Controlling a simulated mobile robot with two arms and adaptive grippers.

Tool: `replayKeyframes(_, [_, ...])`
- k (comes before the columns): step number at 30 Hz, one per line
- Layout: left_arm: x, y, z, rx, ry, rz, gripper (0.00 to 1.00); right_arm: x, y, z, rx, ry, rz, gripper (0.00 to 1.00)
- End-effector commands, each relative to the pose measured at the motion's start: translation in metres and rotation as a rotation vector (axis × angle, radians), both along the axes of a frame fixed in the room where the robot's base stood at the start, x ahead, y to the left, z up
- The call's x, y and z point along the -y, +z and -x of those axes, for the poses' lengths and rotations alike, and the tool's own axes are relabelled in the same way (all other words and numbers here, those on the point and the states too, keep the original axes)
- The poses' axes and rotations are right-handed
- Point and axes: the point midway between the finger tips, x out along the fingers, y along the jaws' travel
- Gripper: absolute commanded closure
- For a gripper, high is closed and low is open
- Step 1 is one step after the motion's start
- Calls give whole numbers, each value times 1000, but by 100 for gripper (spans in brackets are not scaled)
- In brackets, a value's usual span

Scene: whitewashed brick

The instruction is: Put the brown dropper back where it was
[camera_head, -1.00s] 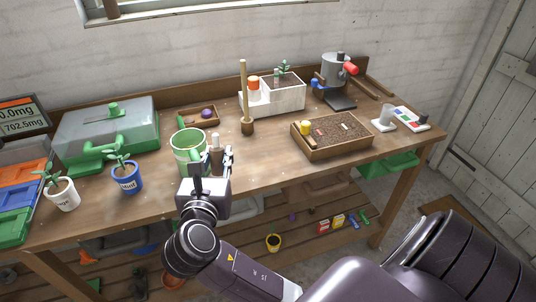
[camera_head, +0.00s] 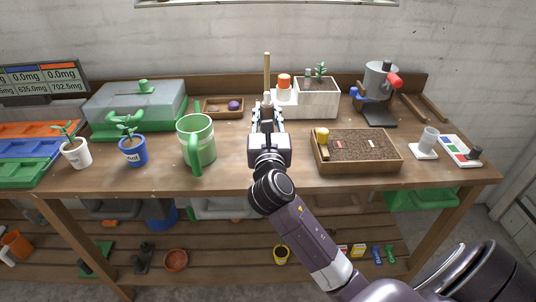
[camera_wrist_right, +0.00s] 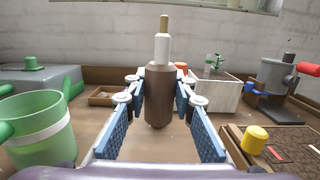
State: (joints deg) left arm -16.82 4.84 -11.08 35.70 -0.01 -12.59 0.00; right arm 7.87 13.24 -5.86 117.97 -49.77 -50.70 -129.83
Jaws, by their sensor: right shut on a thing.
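My right gripper (camera_head: 267,112) is shut on the brown dropper, over the middle of the bench. In the right wrist view the brown dropper (camera_wrist_right: 158,97) is upright between the two blue finger pads, with a pale top (camera_wrist_right: 162,48). Its lower end shows over the wooden bench top; I cannot tell whether it touches. In the head view my gripper hides most of it. A tall wooden stick (camera_head: 267,70) stands directly behind it, its base hidden. My left gripper is not in view.
A green mug (camera_head: 197,142) stands to the left and a soil tray (camera_head: 358,170) to the right. Behind are a white planter box (camera_head: 318,101), an orange-capped bottle (camera_head: 284,83) and a small wooden tray (camera_head: 218,112). Bench in front of the gripper's left side is clear.

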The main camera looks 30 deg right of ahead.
Motion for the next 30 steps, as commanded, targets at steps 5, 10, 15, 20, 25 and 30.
replayKeyframes(5, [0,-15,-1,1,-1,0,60,0,-53,0,-6,0,0,100])
replayKeyframes(10, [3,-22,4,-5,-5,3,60,0,-79,0,-2,-1,0,100])
replayKeyframes(15, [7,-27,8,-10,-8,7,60,0,-92,0,-1,-1,0,100])
replayKeyframes(20, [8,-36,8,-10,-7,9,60,0,-118,0,-3,-1,-1,100])
replayKeyframes(25, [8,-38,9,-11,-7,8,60,0,-127,0,0,1,0,100])
replayKeyframes(30, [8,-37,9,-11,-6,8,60,0,-126,0,0,0,0,100])
